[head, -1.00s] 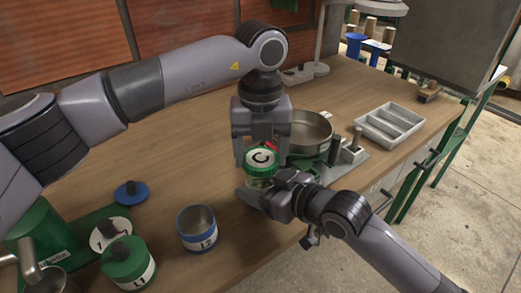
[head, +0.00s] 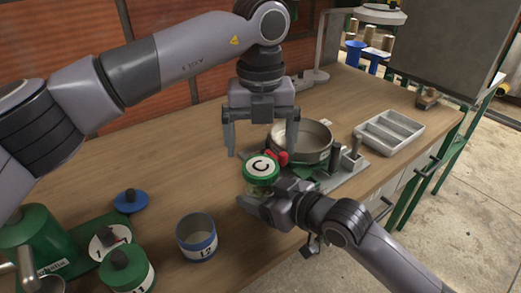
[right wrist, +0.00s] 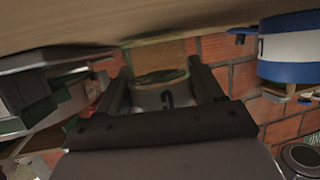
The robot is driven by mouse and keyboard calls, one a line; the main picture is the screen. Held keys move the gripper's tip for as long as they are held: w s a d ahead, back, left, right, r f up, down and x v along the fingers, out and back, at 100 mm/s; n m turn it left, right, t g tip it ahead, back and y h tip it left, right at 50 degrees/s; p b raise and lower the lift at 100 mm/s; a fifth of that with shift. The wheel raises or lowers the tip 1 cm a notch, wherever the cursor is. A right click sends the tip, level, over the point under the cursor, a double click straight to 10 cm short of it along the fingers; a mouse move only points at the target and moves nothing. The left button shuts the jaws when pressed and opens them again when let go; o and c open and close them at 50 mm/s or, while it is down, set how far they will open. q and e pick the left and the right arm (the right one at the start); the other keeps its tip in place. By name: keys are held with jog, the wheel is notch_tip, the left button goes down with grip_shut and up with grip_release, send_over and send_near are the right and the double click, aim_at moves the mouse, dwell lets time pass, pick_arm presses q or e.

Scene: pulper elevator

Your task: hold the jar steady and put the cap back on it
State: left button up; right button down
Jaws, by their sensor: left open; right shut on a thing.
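My right gripper (head: 264,194) is shut around the jar's body, below the cap. In the right wrist view the jar (right wrist: 160,78) shows between the two fingers. My left gripper (head: 260,150) is open and empty, fingers pointing down, just above the cap and apart from it.
A round metal pan (head: 306,141) and a grey stand (head: 345,168) are behind and right of the jar. A grey divided tray (head: 389,132) is farther right. A blue-rimmed cup (head: 197,236) and a green canister (head: 127,268) stand at front left.

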aim_at(260, 166)
pick_arm(q)
jog(key=shift+r+n, duration=1)
jog(key=shift+r, duration=0.75)
jog(key=shift+c, duration=0.4)
jog(key=shift+f, duration=4.05)
jog(key=c, duration=1.1)
jog(key=shift+m, duration=1.7)
